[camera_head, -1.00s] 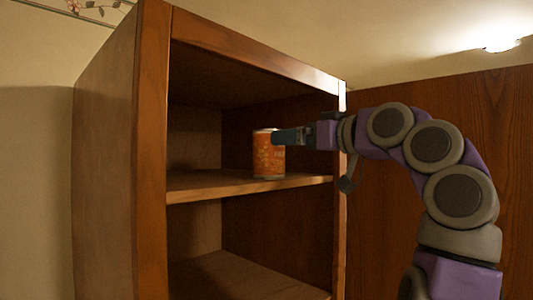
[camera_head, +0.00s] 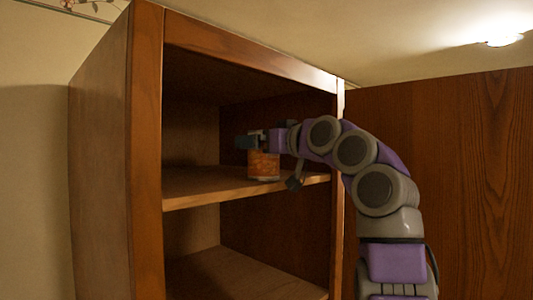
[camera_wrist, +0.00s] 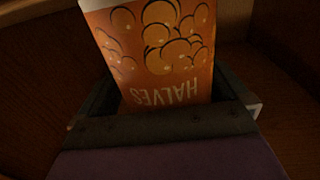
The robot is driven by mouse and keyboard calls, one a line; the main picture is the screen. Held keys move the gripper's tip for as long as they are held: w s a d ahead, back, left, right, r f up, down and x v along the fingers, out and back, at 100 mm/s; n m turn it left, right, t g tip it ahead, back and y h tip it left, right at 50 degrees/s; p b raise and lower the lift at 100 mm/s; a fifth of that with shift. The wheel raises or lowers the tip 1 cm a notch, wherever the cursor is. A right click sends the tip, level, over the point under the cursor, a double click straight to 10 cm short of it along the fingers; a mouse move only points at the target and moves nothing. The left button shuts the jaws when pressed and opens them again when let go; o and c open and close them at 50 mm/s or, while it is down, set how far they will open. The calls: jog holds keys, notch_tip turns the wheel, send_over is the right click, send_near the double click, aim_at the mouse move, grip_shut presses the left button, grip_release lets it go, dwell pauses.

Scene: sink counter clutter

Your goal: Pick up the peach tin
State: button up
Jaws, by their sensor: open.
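The peach tin (camera_head: 263,166) is an orange can standing upright on the cabinet's upper shelf. Its upper part is hidden behind my gripper (camera_head: 248,142) in the head view. My gripper (camera_wrist: 165,100) is open, with a dark finger on each side of the tin. I cannot tell whether either finger touches it.
The wooden cabinet has a left side panel (camera_head: 100,150), a front frame and an upper shelf (camera_head: 205,188). A lower shelf (camera_head: 225,275) is bare. A wooden panel (camera_head: 450,180) stands to the right. The upper shelf left of the tin is clear.

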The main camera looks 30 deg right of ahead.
jog(key=shift+s, duration=0.15)
jog(key=shift+c, duration=0.8)
jog(key=shift+a, duration=0.15)
jog(key=shift+c, duration=1.4)
jog(key=c, duration=0.9)
jog(key=shift+o, duration=0.2)
jog(key=shift+r, duration=0.15)
